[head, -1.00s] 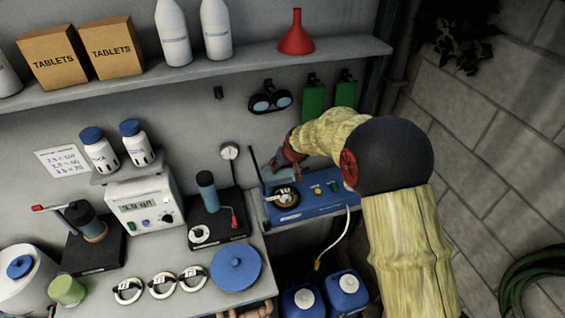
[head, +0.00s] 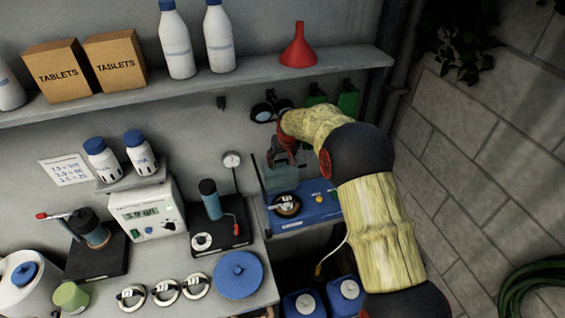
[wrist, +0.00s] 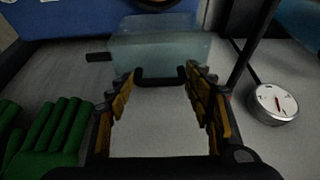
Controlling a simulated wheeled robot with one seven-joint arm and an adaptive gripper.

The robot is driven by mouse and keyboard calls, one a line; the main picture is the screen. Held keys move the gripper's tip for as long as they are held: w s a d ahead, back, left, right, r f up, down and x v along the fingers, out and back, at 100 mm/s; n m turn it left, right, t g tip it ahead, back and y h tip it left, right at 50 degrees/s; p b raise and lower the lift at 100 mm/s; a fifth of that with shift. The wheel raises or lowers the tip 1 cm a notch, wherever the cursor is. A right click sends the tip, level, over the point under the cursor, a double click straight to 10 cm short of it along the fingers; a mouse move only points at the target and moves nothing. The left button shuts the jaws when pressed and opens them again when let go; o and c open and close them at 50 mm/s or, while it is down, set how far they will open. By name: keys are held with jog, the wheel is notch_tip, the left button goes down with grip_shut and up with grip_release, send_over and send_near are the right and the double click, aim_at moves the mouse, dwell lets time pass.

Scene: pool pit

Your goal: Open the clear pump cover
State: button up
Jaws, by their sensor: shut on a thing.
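The blue pump unit (head: 322,205) sits on the right end of the bench, with a round dark pump head (head: 286,205) on its left part. Its clear cover (head: 281,178) stands raised and steeply tilted above the unit. In the wrist view the pale see-through cover (wrist: 150,48) has a dark handle bar (wrist: 160,77) at its near edge. My gripper (head: 284,152) is above the unit, at the cover's upper edge. In the wrist view its fingers (wrist: 162,92) are shut on this handle. The arm hides part of the unit's right side.
Goggles (head: 263,112) and green items (head: 348,98) hang close behind my arm. A shelf (head: 200,97) with a red funnel (head: 299,48) is above.

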jog(key=shift+w+a+r, duration=0.15)
jog(key=shift+a, duration=0.1)
jog(key=o, duration=1.5)
jog(key=shift+a, duration=0.15)
jog(key=shift+r, duration=0.15)
jog(key=v, duration=1.1)
jog(key=shift+s+r, duration=0.25)
jog(key=shift+r, duration=0.05)
